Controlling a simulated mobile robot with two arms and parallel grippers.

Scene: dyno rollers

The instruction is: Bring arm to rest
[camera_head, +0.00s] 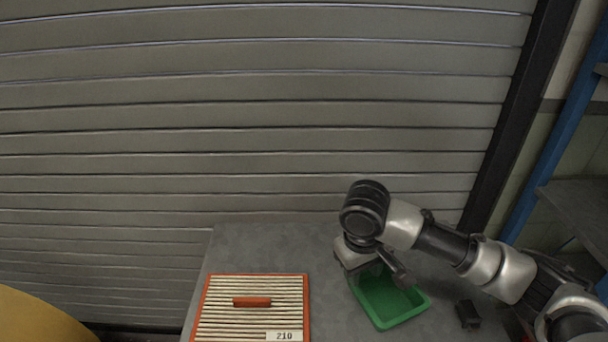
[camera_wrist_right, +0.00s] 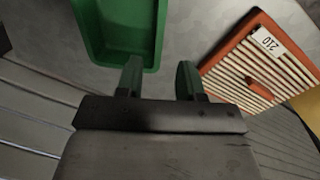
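My right arm (camera_head: 480,258) reaches in from the right in the head view, bent over the grey table. Its gripper (camera_head: 385,272) points down over the back left part of a green bin. In the right wrist view the two fingers (camera_wrist_right: 160,80) are apart with nothing between them, and bare table shows past the gap. One finger overlaps the bin's edge in that picture. My left arm and gripper are not in view.
The green bin (camera_head: 409,317) stands on the table (camera_head: 262,240). An orange-framed slatted panel (camera_head: 222,307) marked 210, with a small orange piece (camera_head: 252,302), lies left. A small black object (camera_head: 468,314) lies right. A shutter (camera_head: 250,120) rises behind; blue-framed shelving (camera_head: 553,150) stands right.

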